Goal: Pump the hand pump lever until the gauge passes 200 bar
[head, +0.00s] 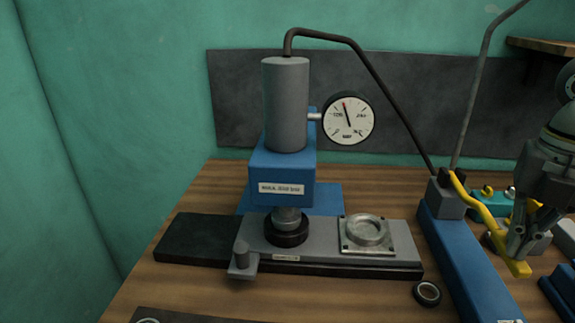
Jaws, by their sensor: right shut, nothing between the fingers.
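The hand pump is a long blue body (462,262) with a grey block (446,199) at its far end. A bent yellow lever (485,216) runs from the block down to the right, with its flat end low over the bench. My right gripper (520,244) is shut at the lever's lower end, its fingertips overlapping it in the picture; nothing is between the fingers, and I cannot tell if they touch it. The round white gauge (348,118) sits right of the grey press cylinder (285,105). Its needle points just left of straight up; the numbers are too small to read. My left gripper is out of view.
A blue press frame (283,175) stands on the wooden bench (215,190), with a metal plate and round cup (367,232) in front. A black hose (385,95) joins cylinder and pump. A small ring (427,293) lies left of the pump. Teal parts (488,203) crowd the right.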

